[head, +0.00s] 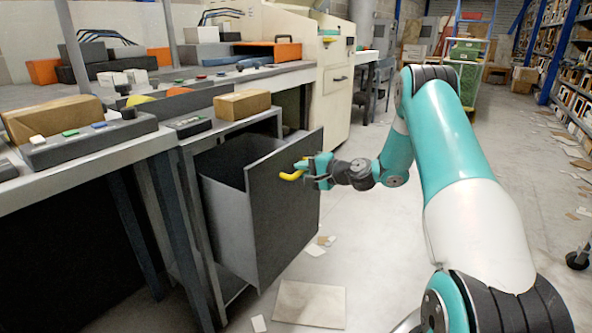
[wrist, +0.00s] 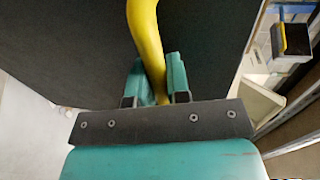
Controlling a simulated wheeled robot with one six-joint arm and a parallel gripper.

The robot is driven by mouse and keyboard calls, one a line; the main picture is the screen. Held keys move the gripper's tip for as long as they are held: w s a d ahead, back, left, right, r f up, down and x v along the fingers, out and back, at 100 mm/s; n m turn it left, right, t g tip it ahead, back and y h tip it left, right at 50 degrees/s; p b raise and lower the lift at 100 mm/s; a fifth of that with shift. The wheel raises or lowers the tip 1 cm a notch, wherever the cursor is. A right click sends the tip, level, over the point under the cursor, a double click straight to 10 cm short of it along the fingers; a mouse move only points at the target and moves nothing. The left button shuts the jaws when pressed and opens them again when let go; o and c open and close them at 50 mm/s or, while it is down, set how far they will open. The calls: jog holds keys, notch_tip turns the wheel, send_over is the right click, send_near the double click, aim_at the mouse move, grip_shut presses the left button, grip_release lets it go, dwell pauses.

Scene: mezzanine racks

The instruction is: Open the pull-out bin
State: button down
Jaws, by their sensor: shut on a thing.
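The pull-out bin (head: 286,205) is a dark grey box under the workbench, and it stands partly pulled out. Its open top shows behind the front panel, and its inside looks empty as far as I can see. A yellow handle (head: 291,176) sits on the front panel. My gripper (head: 318,171) is at the handle. In the wrist view the teal fingers of my gripper (wrist: 160,82) are shut around the yellow handle (wrist: 146,40), with the dark front panel (wrist: 215,50) behind. The handle's far end is out of that view.
A cardboard box (head: 242,104) stands on the bench above the bin. Flat cardboard (head: 310,303) and paper scraps lie on the floor before the bin. The aisle floor (head: 375,250) is mostly clear. Tall shelving (head: 565,80) lines the right side.

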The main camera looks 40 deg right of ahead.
jog(key=shift+s+d, duration=0.25)
jog(key=shift+s, duration=0.25)
jog(key=c, duration=1.1)
grip_release()
jog(key=p+v, duration=0.2)
jog(key=v, duration=1.5)
jog(key=shift+s, duration=0.2)
